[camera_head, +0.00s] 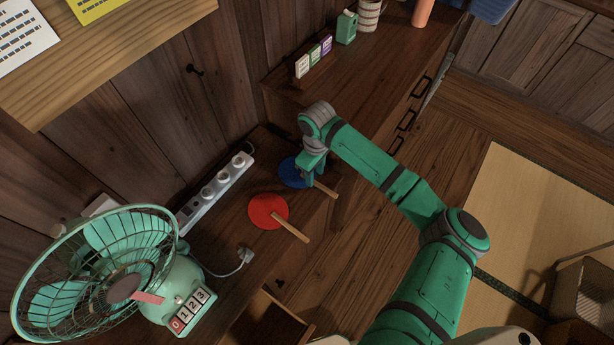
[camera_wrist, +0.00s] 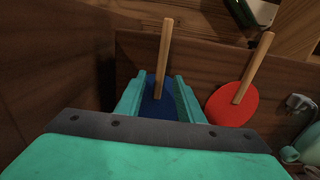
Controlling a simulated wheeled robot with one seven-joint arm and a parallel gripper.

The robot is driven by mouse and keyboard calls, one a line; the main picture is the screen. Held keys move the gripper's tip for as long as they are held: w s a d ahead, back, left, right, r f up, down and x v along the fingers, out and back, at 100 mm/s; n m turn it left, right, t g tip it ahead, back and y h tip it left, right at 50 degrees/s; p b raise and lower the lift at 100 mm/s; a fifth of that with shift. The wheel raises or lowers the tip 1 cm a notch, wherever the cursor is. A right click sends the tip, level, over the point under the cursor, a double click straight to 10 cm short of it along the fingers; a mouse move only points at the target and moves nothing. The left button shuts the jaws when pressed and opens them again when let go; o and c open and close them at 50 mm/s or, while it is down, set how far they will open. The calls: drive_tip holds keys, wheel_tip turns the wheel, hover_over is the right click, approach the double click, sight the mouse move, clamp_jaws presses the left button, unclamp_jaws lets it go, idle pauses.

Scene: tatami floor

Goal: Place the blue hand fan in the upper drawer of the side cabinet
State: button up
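The blue hand fan (camera_head: 290,173) lies on the dark wooden top beside a taller cabinet, its wooden handle pointing to the lower right. My gripper (camera_head: 313,165) is over it and hides part of its disc. In the wrist view my gripper (camera_wrist: 160,95) is open, with its fingers apart on either side of the blue fan (camera_wrist: 158,105); I cannot tell whether they touch it. A wooden cabinet (camera_head: 350,75) with black drawer handles stands behind at the upper middle. Its drawer fronts look shut; I cannot tell which one is the task's upper drawer.
A red hand fan (camera_head: 268,210) lies close beside the blue one. A white power strip (camera_head: 215,190) runs along the wall. A green electric fan (camera_head: 110,265) stands at the lower left. Small boxes (camera_head: 315,55) stand on the cabinet. Open floor lies to the right.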

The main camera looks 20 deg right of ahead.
drive_tip(key=shift+f, duration=1.4)
drive_tip(key=shift+f, duration=0.1)
clamp_jaws()
